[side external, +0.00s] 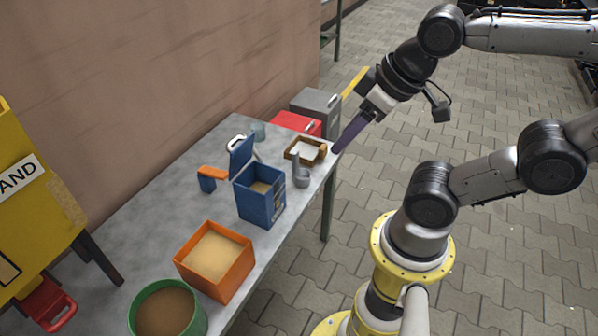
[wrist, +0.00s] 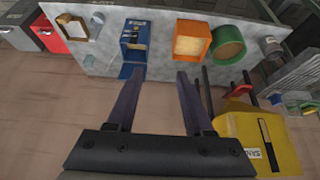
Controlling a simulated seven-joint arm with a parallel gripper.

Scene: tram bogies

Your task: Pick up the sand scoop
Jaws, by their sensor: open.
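A small grey piece with an upright stem (side external: 301,173) stands on the table beside the blue box; it may be the sand scoop, but I cannot tell for sure. A small orange-topped blue piece (side external: 210,177) sits on the wall side of the blue box. My gripper (side external: 340,150) has long purple fingers and hangs at the table's far right end, seemingly above the tabletop. In the wrist view my gripper (wrist: 160,73) is open, its two fingers apart with nothing between them.
The grey table (side external: 150,215) carries a blue box (side external: 262,205) with raised lid, an orange sand box (side external: 232,285), a green bucket (side external: 200,318) and a wooden tray (side external: 322,152). A red box (side external: 297,122) and grey bin (side external: 318,100) stand behind. A yellow hopper (side external: 35,225) stands left.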

